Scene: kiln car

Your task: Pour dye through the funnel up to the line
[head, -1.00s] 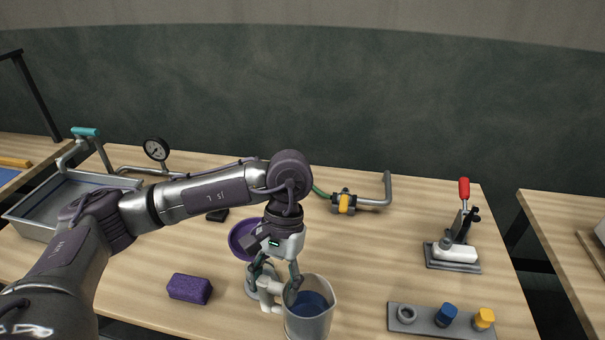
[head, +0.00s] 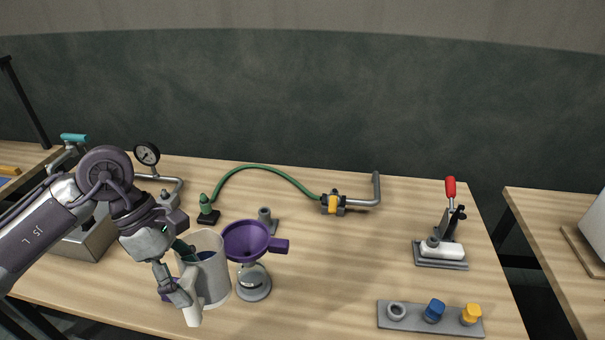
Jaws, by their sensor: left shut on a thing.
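A grey jug (head: 213,284) with dark blue dye inside is just left of the purple funnel (head: 244,238). My left gripper (head: 184,274) is shut on the jug's pale handle (head: 192,310), on its left front side. The jug looks close to upright; whether its base clears the table is hard to tell. The funnel sits over a clear flask (head: 253,283) with a grey base, its purple tab pointing right. I cannot make out a fill line or the flask's dye level. My right gripper is not in view.
A purple block (head: 168,289) is mostly hidden behind my left gripper and the jug. A green hose (head: 270,169) runs behind to a yellow-handled valve (head: 333,203). A red-handled clamp (head: 449,232) and a plug strip (head: 408,323) stand right. The table's middle right is clear.

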